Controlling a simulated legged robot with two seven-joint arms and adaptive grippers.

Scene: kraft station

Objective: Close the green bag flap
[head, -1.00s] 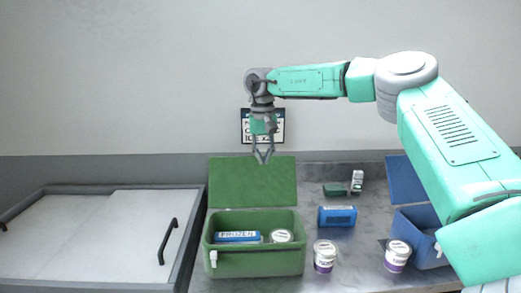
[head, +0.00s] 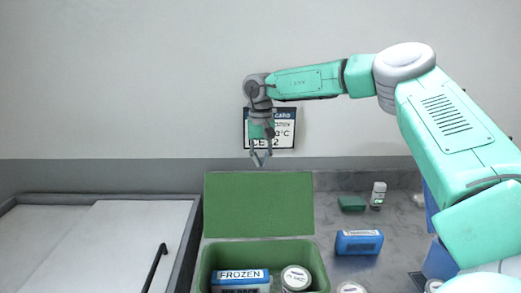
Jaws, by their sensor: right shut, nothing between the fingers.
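The green bag (head: 205,262) stands open at the bottom centre of the head view, its lower part cut off by the frame edge. Its green flap (head: 258,204) stands upright behind the opening. Inside the bag are a blue box marked FROZEN (head: 240,277) and a white-lidded tub (head: 295,277). My right gripper (head: 261,162) is shut and empty. In the picture it sits just over the middle of the flap's top edge; I cannot tell whether it touches. My left gripper is not in view.
A blue pack (head: 359,242), a small green item (head: 352,203) and a white bottle (head: 378,194) are on the grey counter. A blue bag (head: 440,262) is partly hidden behind my right arm. A white-lidded tub (head: 351,287) is near the bottom edge. A grey sliding-lid chest (head: 110,245) is at left.

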